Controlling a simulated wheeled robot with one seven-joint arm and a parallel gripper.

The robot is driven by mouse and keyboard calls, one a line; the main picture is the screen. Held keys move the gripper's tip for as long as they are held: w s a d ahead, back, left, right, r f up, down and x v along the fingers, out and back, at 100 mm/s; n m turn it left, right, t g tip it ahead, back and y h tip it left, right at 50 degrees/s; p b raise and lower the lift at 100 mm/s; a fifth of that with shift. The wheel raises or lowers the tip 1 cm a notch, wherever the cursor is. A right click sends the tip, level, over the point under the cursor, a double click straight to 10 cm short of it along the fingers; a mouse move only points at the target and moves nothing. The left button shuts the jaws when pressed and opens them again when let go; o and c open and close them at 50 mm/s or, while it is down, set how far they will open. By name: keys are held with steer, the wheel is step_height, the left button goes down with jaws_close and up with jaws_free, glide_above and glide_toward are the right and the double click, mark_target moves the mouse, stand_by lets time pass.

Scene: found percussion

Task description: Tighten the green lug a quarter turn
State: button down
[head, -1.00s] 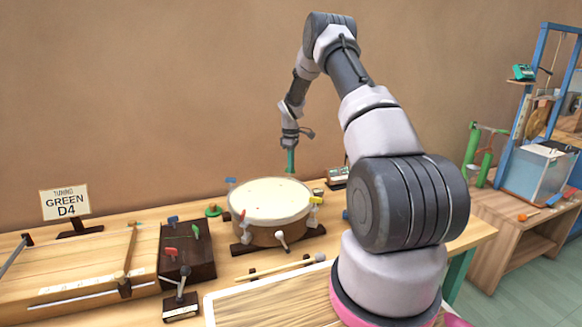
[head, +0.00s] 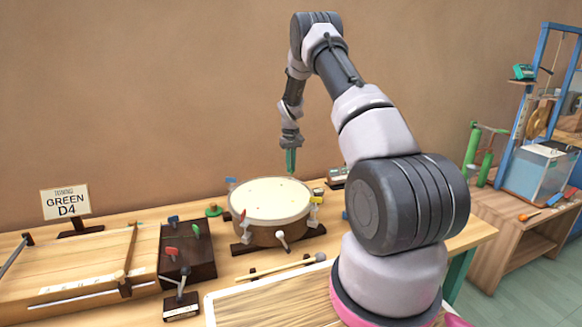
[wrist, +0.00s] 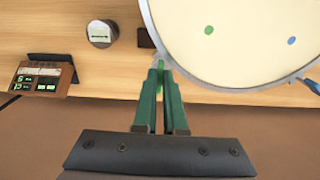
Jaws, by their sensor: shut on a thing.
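A round drum (head: 270,200) with a cream head stands on the bench; it also shows in the wrist view (wrist: 235,45). Blue (head: 230,181), red (head: 243,216), yellow (head: 315,200) and white (head: 282,239) lug handles show around its rim. My gripper (head: 291,168) points down at the drum's far edge. In the wrist view its teal fingers (wrist: 160,82) are shut on the green lug (wrist: 160,68), just outside the rim. Only a sliver of that lug shows between them; the fingers hide the rest, and it cannot be made out in the head view.
A sign (head: 66,204) reads "GREEN D4". A tuner with a display (wrist: 42,80) and a round metal piece (wrist: 101,34) sit near the drum. A dark block (head: 188,248) with coloured handles stands left of it. A mallet (head: 288,268) lies in front.

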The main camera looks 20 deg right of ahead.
steer(key=m, duration=0.6)
steer(key=shift+a+m, duration=0.1)
steer(key=shift+m, duration=0.2)
stand_by(0.5)
steer(key=c, duration=1)
jaws_free()
step_height(320, 180, up, 11)
steer(key=shift+f, duration=0.1)
